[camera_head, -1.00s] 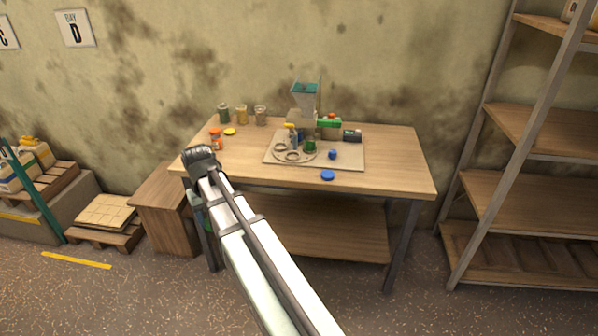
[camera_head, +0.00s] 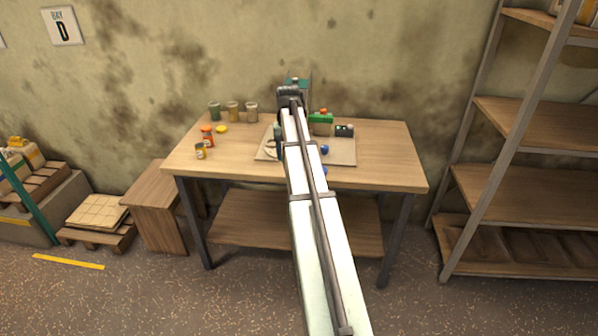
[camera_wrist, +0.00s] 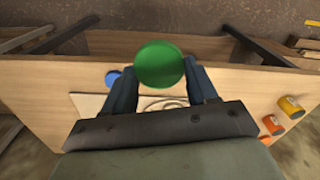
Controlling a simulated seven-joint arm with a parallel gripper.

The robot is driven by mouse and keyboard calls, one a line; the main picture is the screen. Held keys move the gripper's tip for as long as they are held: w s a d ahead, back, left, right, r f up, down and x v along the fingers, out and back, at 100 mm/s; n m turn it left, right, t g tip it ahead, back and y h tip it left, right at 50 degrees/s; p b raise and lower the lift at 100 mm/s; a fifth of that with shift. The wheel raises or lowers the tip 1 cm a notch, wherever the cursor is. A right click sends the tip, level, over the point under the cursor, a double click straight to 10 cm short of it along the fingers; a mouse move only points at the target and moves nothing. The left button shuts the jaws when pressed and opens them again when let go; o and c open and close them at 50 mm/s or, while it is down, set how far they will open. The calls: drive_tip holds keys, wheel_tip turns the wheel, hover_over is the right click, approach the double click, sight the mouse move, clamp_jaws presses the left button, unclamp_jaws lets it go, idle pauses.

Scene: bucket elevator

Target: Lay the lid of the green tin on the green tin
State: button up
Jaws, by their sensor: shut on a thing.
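In the wrist view the lid of the green tin, a round green disc (camera_wrist: 160,65), sits between the two fingers of my gripper (camera_wrist: 162,88), which is shut on it. In the head view my gripper (camera_head: 290,93) is above the back middle of the table, in front of the hopper machine; the lid does not show there. A dark green tin (camera_head: 214,111) stands upright at the back left of the table, to the left of my gripper and apart from it. It looks like the green tin. Its top is too small to make out.
A yellow tin (camera_head: 233,112) and a brownish one (camera_head: 252,112) stand beside the green one. A yellow disc (camera_head: 221,129), an orange tin (camera_head: 207,135) and another tin (camera_head: 200,151) are nearer. My arm hides part of the board (camera_head: 342,157). The table's right side is clear.

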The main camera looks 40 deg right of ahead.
drive_tip(key=w+d+r+m, duration=0.4)
drive_tip(key=w+d+m, duration=0.35)
drive_tip(key=d, duration=0.35)
drive_tip(key=f+m, duration=0.2)
drive_tip(key=f, duration=0.4)
drive_tip(key=f+m, duration=0.2)
drive_tip(key=f, duration=0.3)
drive_tip(key=f+m, duration=0.2)
drive_tip(key=f, duration=0.4)
drive_tip(key=shift+s+a+f+m, duration=0.15)
drive_tip(key=shift+s+f+m, duration=0.05)
drive_tip(key=shift+f+m, duration=0.15)
drive_tip(key=o, duration=0.7)
wheel_tip(320, 180, up, 12)
drive_tip(key=shift+r, duration=0.1)
